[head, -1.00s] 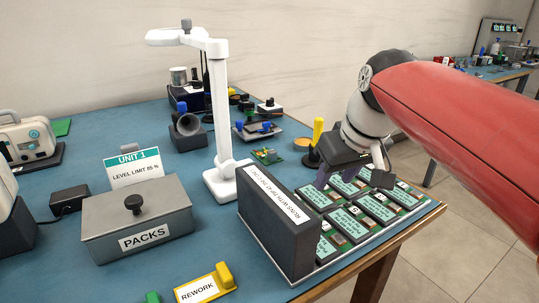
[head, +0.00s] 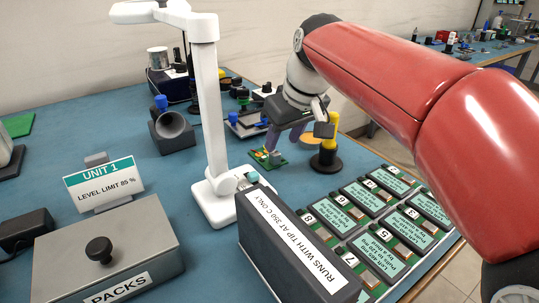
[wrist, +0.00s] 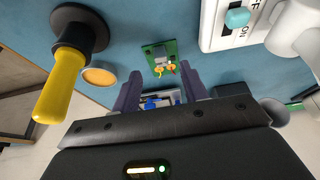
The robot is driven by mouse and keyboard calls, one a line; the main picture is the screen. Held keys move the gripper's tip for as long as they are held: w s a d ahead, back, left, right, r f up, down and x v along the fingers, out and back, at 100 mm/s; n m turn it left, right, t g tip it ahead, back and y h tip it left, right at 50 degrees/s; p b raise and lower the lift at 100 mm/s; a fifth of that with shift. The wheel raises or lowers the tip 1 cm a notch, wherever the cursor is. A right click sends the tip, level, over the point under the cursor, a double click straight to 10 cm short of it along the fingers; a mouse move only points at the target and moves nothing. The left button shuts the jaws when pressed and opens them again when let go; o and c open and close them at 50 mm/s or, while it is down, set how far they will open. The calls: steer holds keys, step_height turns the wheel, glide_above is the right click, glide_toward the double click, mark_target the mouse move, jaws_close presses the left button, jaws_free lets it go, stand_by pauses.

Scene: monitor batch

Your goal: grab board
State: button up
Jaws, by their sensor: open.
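A small green circuit board (head: 268,157) with coloured parts on it lies on the blue bench, right of the white lamp's base. In the wrist view the board (wrist: 158,56) lies ahead of my gripper, roughly in line with the gap between the fingers. My gripper (head: 285,145) is open and empty, just above and beside the board in the head view. Its two purple-grey fingers also show in the wrist view (wrist: 160,88), apart from each other. Whether a fingertip touches the board I cannot tell.
A yellow-handled tool in a black stand (head: 326,155) is close right of my gripper. The white lamp (head: 208,110), its switched base (wrist: 235,22), and a dark sign block (head: 295,250) stand near. Numbered modules (head: 372,235) fill the right front.

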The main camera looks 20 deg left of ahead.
mark_target(276, 154)
steer(key=x, duration=0.5)
steer(key=shift+a, duration=0.2)
jaws_close()
